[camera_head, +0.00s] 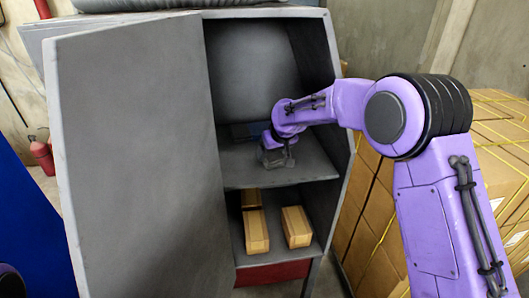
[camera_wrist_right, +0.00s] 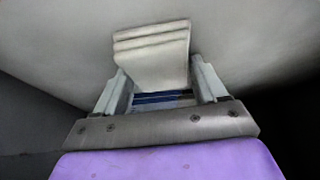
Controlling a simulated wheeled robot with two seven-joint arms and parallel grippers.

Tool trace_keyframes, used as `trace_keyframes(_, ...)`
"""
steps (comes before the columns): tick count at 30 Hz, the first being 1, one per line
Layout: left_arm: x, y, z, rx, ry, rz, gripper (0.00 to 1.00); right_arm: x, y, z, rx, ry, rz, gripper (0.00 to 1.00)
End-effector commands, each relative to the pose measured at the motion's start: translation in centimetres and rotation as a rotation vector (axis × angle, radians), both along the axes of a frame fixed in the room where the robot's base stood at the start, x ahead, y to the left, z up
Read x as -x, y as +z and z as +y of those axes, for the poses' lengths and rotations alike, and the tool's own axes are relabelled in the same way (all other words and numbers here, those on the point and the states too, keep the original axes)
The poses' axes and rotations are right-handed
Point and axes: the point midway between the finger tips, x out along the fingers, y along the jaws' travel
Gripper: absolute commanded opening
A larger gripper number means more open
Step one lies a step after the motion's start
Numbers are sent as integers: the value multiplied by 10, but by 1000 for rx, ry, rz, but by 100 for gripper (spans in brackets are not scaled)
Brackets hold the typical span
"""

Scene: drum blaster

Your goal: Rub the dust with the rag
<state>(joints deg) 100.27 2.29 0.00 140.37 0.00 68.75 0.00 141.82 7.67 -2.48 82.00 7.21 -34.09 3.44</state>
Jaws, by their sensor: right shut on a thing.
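My right gripper (camera_head: 275,152) reaches into the upper compartment of the grey cabinet (camera_head: 136,150). In the right wrist view my right gripper (camera_wrist_right: 157,88) is shut on a pale folded rag (camera_wrist_right: 152,45), which sits between the two fingers and sticks out beyond them. The rag is close to a grey surface (camera_wrist_right: 55,45) inside the cabinet; I cannot tell whether it touches. In the head view the rag cannot be made out behind the gripper. No dust can be clearly told apart on the grey surfaces. My left gripper is not in view.
The cabinet's door stands open at the left. Stacked cardboard boxes (camera_head: 372,222) stand close at the right. A red fire extinguisher (camera_head: 41,156) is at the far left. The compartment's side walls are close around my right arm.

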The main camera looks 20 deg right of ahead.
Motion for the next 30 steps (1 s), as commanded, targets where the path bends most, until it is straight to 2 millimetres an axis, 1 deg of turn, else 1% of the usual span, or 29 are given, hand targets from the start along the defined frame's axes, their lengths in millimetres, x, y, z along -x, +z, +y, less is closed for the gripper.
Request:
trace_keyframes(4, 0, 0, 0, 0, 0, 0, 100, 3, -2, -8, 0, -2, 4, 42)
trace_keyframes(12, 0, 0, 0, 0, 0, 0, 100, 10, 0, -33, -1, -2, 4, 42)
trace_keyframes(15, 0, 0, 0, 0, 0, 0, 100, 11, -1, -35, 0, 0, 4, 42)
trace_keyframes(20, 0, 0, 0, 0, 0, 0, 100, 8, 0, -28, 1, 2, 4, 42)
trace_keyframes(27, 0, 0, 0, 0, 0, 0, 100, 1, 1, -3, 1, 3, 3, 42)
trace_keyframes(30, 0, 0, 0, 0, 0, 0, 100, 0, 1, 1, 0, 1, 3, 42)
